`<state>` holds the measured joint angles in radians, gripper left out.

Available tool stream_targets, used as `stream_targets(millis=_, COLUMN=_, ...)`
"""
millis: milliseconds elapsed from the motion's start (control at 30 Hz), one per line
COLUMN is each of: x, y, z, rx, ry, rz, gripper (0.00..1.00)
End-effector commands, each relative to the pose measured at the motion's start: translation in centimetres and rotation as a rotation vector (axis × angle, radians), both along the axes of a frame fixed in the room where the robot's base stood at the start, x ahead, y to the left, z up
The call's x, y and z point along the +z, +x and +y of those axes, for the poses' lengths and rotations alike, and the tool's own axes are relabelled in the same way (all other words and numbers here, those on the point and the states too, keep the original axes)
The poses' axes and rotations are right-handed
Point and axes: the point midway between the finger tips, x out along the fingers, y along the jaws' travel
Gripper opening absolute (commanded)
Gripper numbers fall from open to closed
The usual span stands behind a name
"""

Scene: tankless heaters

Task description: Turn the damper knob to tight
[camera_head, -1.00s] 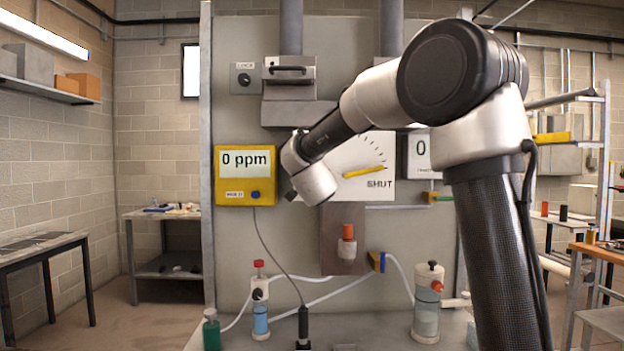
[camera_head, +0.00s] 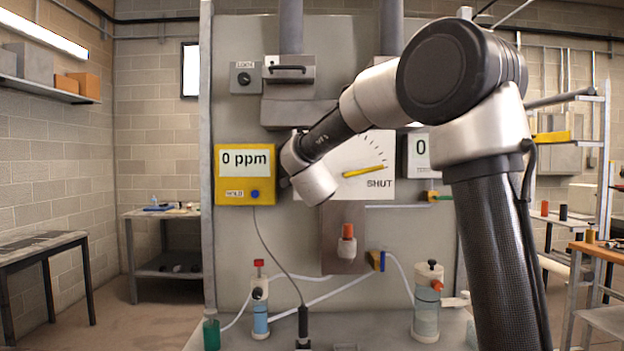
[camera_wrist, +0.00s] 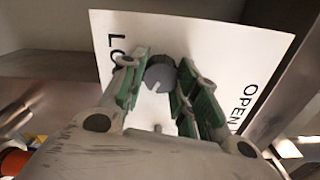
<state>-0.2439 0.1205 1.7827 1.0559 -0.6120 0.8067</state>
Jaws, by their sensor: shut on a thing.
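The damper knob (camera_wrist: 160,74) is a round dark grey knob with a pale mark, seen in the wrist view in front of a white plate (camera_wrist: 215,40). The plate carries the word OPEN and a partly hidden word starting with LO. My gripper (camera_wrist: 161,80) has its green-padded fingers on either side of the knob and is shut on it. In the head view, my wrist hides the knob and fingers. A white dial (camera_head: 375,150) there shows a yellow pointer (camera_head: 364,171) lying just above the word SHUT.
A yellow meter (camera_head: 247,162) reading 0 ppm is close to the left of my wrist. Below are an orange-capped fitting (camera_head: 347,232), a blue-liquid bottle (camera_head: 260,318) and a clear container (camera_head: 427,310). A small round switch (camera_head: 244,79) is above the meter.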

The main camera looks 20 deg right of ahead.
Motion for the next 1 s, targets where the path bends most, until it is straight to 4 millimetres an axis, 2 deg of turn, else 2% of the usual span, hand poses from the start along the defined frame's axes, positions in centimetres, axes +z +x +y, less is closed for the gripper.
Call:
stream_targets(millis=300, x=-0.1, y=0.0, z=0.0, rx=-0.001, ry=0.002, rz=0.002, gripper=0.07)
stream_targets(millis=333, x=-0.1, y=0.0, z=0.0, rx=-0.001, ry=0.002, rz=0.002, gripper=0.34)
stream_targets(millis=433, x=-0.1, y=0.0, z=0.0, rx=-0.001, ry=0.000, rz=0.001, gripper=0.52)
stream_targets(millis=767, x=0.0, y=-0.1, z=0.0, rx=0.000, ry=0.000, rz=0.000, gripper=0.52)
stream_targets(millis=867, x=0.1, y=-0.9, z=0.3, rx=0.001, ry=0.001, rz=0.000, gripper=0.52)
stream_targets(millis=1000, x=0.0, y=-3.4, z=1.0, rx=0.002, ry=0.001, rz=-0.001, gripper=0.52)
